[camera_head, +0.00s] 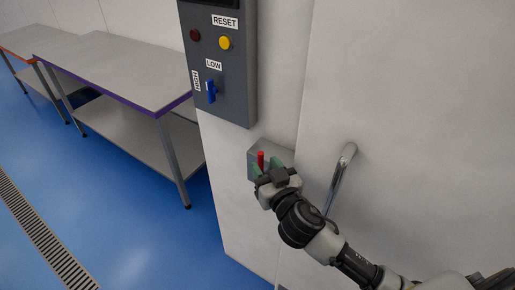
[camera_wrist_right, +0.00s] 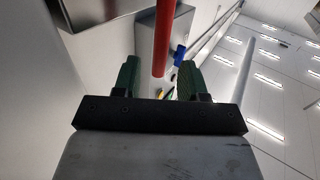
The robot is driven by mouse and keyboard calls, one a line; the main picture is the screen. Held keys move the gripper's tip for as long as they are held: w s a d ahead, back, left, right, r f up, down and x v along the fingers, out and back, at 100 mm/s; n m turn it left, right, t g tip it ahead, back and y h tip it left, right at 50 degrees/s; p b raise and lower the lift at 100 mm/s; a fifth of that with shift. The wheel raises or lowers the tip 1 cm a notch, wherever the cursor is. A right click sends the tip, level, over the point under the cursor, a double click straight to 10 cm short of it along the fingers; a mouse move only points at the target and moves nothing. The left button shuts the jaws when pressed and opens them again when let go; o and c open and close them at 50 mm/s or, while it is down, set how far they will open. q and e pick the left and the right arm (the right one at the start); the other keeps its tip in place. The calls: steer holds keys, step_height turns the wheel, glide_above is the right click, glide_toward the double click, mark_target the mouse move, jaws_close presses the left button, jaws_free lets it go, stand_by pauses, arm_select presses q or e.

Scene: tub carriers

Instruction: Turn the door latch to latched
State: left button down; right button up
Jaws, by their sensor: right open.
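The door latch has a red lever (camera_head: 261,159) on a small grey box (camera_head: 284,156) fixed to the white wall, below the control panel. The lever stands about upright in the head view. My right gripper (camera_head: 264,168) is at the lever, its green fingers apart. In the right wrist view, the red lever (camera_wrist_right: 161,42) comes down from the top, and its end shows between the two open fingers (camera_wrist_right: 158,76), with a gap on each side. Whether a finger touches it I cannot tell. My left gripper is not in view.
A grey control panel (camera_head: 238,95) with a blue switch (camera_head: 211,91), a yellow button (camera_head: 225,43) and a dark red one (camera_head: 195,35) is above the latch. A metal door handle (camera_head: 340,178) is close to my right arm. Steel tables (camera_head: 125,70) stand at left; the blue floor there is clear.

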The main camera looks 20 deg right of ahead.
steer(key=shift+w+a+p, duration=0.15)
steer(key=shift+w+p, duration=0.5)
steer(key=shift+w, duration=2)
steer(key=shift+c, duration=0.3)
jaws_close()
